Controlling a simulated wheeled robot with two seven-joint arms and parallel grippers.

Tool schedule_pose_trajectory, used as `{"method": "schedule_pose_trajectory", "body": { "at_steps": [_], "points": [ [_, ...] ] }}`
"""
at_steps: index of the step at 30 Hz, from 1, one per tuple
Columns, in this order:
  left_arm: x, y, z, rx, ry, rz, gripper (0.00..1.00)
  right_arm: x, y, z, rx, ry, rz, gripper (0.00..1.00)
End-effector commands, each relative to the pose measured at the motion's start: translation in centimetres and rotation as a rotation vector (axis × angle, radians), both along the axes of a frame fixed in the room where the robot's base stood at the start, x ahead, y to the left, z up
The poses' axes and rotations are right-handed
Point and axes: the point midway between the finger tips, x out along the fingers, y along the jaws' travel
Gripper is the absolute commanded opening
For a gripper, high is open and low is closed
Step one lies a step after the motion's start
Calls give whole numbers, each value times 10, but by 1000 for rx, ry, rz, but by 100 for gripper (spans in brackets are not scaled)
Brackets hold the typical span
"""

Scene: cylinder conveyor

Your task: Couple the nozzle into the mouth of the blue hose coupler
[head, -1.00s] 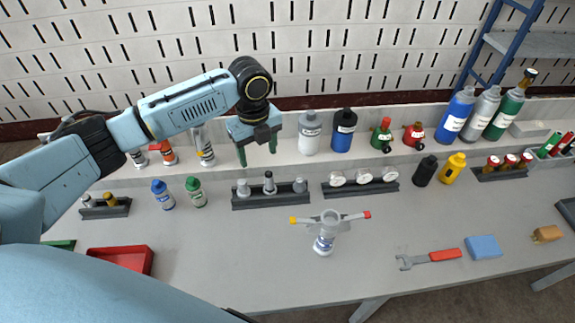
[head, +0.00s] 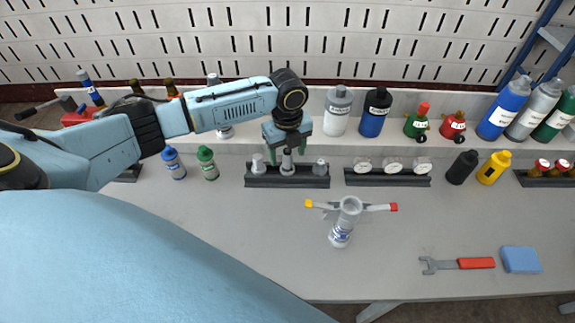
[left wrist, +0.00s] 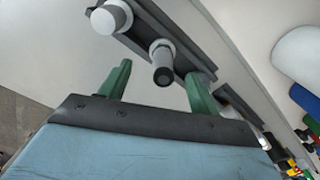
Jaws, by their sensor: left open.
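Three grey nozzle-like pieces stand in a black rack; the middle nozzle (head: 287,165) has a dark tip and also shows in the left wrist view (left wrist: 163,58). My left gripper (head: 288,152) is open just above that middle nozzle. In the left wrist view its green fingers (left wrist: 158,88) are spread, with the nozzle's dark tip between and beyond them; contact cannot be told. The coupler (head: 341,225), a whitish cylinder with a blue label, stands upright on the bench. Its round mouth faces up, with a yellow-ended and a red-ended lever. My right gripper is not in view.
A rack of round white pieces (head: 387,178) is right of the nozzle rack (head: 310,182). Blue and green bottles (head: 207,163) stand to its left. Larger bottles line the back ledge. A wrench (head: 458,264) and blue block (head: 520,260) lie front right.

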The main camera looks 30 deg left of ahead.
Motion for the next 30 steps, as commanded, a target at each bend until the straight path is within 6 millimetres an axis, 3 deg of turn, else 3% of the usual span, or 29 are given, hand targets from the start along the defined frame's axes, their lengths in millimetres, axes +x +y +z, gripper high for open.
{"method": "schedule_pose_trajectory", "body": {
  "at_steps": [10,20,30],
  "points": [
    [3,2,-46,1,3,2,63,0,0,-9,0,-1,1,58],
    [4,2,-52,1,-1,1,63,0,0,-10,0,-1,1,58],
    [4,2,-52,0,0,1,19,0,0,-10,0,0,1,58]
  ]
}}
